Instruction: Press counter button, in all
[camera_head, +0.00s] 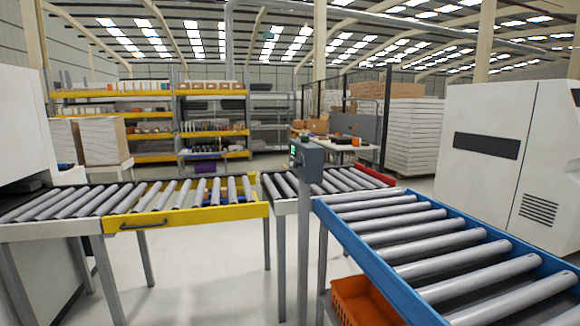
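A small grey counter box (307,160) stands on a thin grey post (304,235) near the middle of the view, between the yellow-edged and blue-edged roller conveyors. Its left face has a green lit spot (293,150) and an orange-red mark on top. The button itself is too small to tell apart clearly. Neither of my grippers shows in the head view.
A yellow-edged roller conveyor (185,212) runs on the left and a blue-edged one (378,276) on the right. An orange crate (362,303) sits under the blue one. White machines stand at both sides. Bare floor shows between the conveyors.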

